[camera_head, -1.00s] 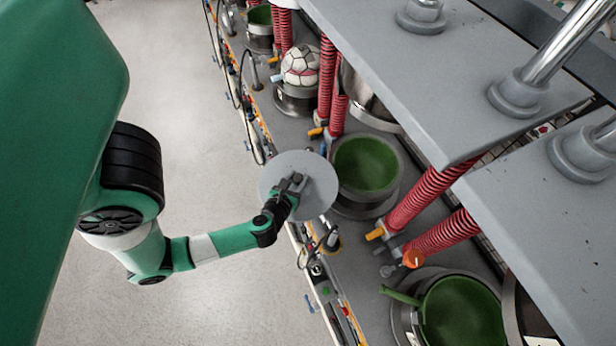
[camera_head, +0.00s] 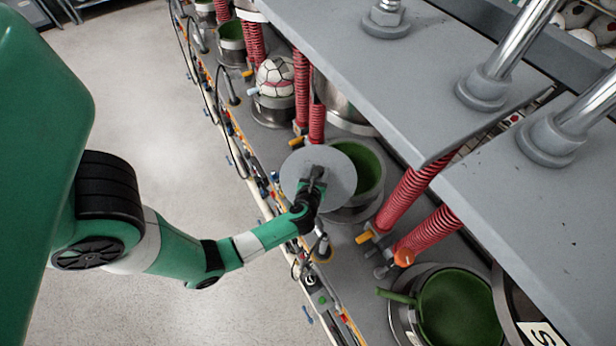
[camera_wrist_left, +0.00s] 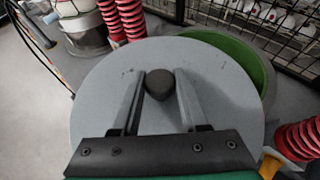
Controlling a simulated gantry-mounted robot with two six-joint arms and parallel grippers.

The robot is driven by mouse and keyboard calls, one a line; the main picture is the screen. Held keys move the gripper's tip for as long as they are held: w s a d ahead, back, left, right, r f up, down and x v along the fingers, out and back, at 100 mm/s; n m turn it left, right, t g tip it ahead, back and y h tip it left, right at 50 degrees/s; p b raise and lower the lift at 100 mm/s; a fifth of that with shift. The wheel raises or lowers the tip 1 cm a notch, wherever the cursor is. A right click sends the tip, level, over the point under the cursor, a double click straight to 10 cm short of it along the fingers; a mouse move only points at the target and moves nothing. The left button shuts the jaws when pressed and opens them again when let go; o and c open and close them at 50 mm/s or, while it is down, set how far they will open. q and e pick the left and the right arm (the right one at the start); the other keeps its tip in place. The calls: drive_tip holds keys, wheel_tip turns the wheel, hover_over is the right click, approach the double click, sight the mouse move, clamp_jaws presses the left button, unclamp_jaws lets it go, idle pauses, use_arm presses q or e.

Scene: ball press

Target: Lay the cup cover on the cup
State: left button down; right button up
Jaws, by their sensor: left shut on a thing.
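The cup cover (camera_head: 298,182) is a flat grey disc with a dark knob (camera_wrist_left: 160,84) at its middle. My left gripper (camera_head: 316,176) is shut on that knob and holds the cover. The cup (camera_head: 372,172) is a grey metal ring with a green inside. In the head view the cover overlaps the cup's left part, with the right part of the green inside showing. In the left wrist view the cup (camera_wrist_left: 240,52) shows behind the cover's upper right edge. Whether the cover touches the cup's rim I cannot tell. My right gripper is not in view.
Red springs (camera_head: 415,188) and a grey press plate (camera_head: 430,100) stand right of the cup. A cup with a white ball (camera_head: 276,76) is farther back. Another green cup (camera_head: 455,308) is nearer. Cables and a rail (camera_head: 262,200) line the bench's left edge. The floor at left is open.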

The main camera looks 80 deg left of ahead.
sight(349, 166)
use_arm(q)
drive_tip(key=w+a+b, duration=0.1)
drive_tip(key=w, duration=0.2)
drive_tip(key=w+a+b, duration=0.1)
drive_tip(key=w, duration=0.2)
drive_tip(key=w+a+b, duration=0.1)
drive_tip(key=w+b, duration=0.1)
drive_tip(key=w, duration=0.1)
drive_tip(key=shift+w+a, duration=0.25)
drive_tip(key=shift+w, duration=0.1)
drive_tip(key=w+f+b, duration=0.1)
drive_tip(key=w+a+f+b, duration=0.1)
drive_tip(key=b, duration=0.1)
drive_tip(key=shift+w+f, duration=0.15)
drive_tip(key=shift+w, duration=0.15)
drive_tip(key=shift+f+b, duration=1)
idle(0.4)
drive_tip(key=c, duration=0.5)
unclamp_jaws()
drive_tip(key=shift+o, duration=0.8)
drive_tip(key=shift+f, duration=0.1)
